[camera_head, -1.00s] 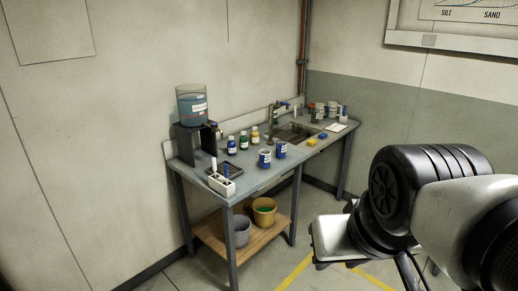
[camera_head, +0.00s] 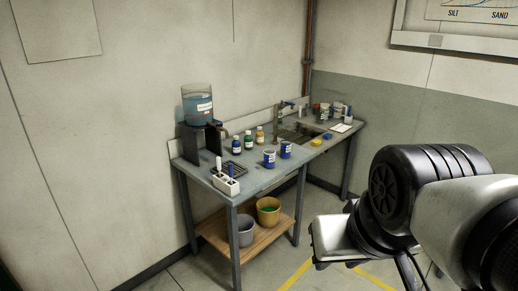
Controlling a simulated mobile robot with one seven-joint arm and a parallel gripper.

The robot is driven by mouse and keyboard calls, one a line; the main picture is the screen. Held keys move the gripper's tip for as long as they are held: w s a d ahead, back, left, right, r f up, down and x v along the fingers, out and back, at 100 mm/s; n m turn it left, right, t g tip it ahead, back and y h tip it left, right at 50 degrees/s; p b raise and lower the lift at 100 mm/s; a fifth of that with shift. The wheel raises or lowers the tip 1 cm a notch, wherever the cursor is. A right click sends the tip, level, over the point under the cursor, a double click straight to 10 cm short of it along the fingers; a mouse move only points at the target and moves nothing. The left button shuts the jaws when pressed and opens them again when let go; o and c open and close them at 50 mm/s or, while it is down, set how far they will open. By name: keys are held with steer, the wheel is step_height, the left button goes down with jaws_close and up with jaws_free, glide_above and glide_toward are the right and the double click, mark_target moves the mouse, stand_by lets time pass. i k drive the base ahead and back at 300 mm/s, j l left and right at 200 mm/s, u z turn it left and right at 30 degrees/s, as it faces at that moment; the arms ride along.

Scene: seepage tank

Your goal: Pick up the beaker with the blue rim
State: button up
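Two blue cups or beakers with white labels, a left one (camera_head: 269,159) and a right one (camera_head: 285,150), stand upright near the front edge of the bench's middle. More small vessels (camera_head: 324,111) are grouped at the bench's far end, beyond the sink. At this distance I cannot tell which vessel has a blue rim. My gripper (camera_head: 335,262) is at the lower right, in front of and well apart from the bench. Its fingers are barely visible, and I cannot see whether they are open or shut.
The grey bench (camera_head: 262,180) stands against the wall. It carries a water tank (camera_head: 197,108) on a stand, several small bottles (camera_head: 248,143), a white rack (camera_head: 225,182) and a sink (camera_head: 297,134). Buckets (camera_head: 268,211) sit on its lower shelf. Floor in front is clear.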

mark_target(286, 150)
steer(key=i+l+u, duration=0.15)
steer(key=u, duration=0.3)
steer(key=i+l+u, duration=0.3)
steer(key=u, duration=0.2)
steer(key=i+l+u, duration=0.1)
steer(key=l, duration=0.25)
steer(key=i+l+u, duration=0.25)
steer(key=i+l, duration=0.15)
steer(key=l, duration=0.35)
steer(key=i+l, duration=0.15)
steer(key=l, duration=0.25)
steer(key=i+l, duration=0.15)
steer(key=l, duration=0.2)
steer(key=i+l, duration=0.15)
steer(key=l, duration=0.25)
steer(key=i+l+u, duration=0.1)
steer(key=l, duration=0.3)
steer(key=i+l, duration=0.2)
steer(key=l, duration=0.15)
steer(key=i+l, duration=0.1)
steer(key=l, duration=0.3)
steer(key=i+l, duration=0.15)
steer(key=l, duration=0.25)
steer(key=i+l, duration=0.15)
steer(key=l, duration=0.25)
steer(key=u, duration=0.05)
